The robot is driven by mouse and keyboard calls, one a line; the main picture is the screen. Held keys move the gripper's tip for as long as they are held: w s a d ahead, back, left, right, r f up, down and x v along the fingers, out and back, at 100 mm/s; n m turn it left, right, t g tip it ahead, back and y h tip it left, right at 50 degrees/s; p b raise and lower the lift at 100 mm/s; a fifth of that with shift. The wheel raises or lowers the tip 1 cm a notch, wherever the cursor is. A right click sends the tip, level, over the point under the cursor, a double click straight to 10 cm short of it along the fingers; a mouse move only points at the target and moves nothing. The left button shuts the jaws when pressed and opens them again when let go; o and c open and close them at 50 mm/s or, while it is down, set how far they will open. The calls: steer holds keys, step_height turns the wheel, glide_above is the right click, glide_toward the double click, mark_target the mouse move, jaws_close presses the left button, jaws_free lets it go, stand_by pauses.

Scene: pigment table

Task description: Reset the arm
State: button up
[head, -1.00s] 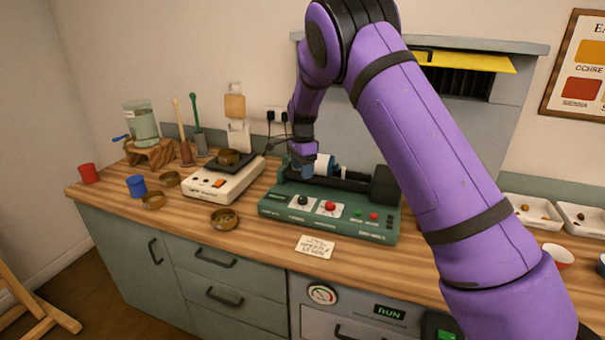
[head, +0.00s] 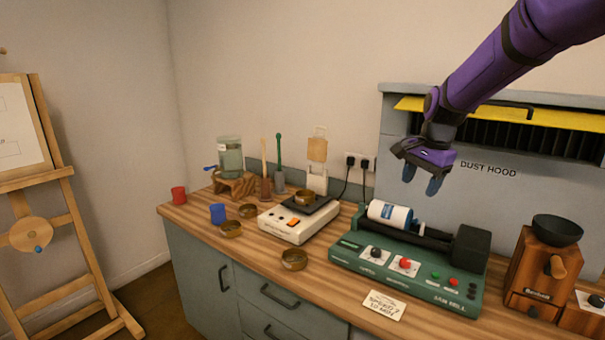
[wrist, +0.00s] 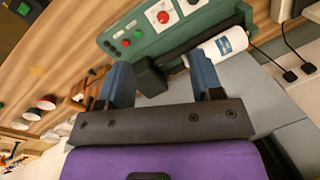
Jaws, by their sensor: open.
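My gripper (head: 422,182) is open and empty. In the head view it hangs in the air above the green roller machine, in front of the dust hood, with its blue fingers apart and pointing down. In the wrist view the two blue fingers (wrist: 163,82) are spread wide with nothing between them. The green roller machine (head: 395,272) stands on the wooden counter with a white jar with a blue label (head: 390,214) lying on its side on the rollers. The jar also shows in the wrist view (wrist: 224,44), apart from the fingers.
A white scale (head: 297,222) holding a brass bowl stands left of the machine. Red and blue cups and several brass bowls sit further left. A wooden grinder (head: 540,268) stands at the right. The dust hood (head: 490,166) is behind my gripper. A paper note lies at the counter front.

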steer(key=s+d+r+n+t, duration=0.1)
steer(key=s+d+r+n, duration=0.15)
steer(key=s+r, duration=0.55)
steer(key=s+f+n+t+h, duration=0.1)
steer(key=s+n, duration=0.7)
steer(key=s, duration=1.8)
steer(key=shift+s+f+n+t, duration=0.3)
steer(key=shift+s+n+t, duration=0.1)
steer(key=shift+t, duration=0.4)
steer(key=shift+d, duration=0.1)
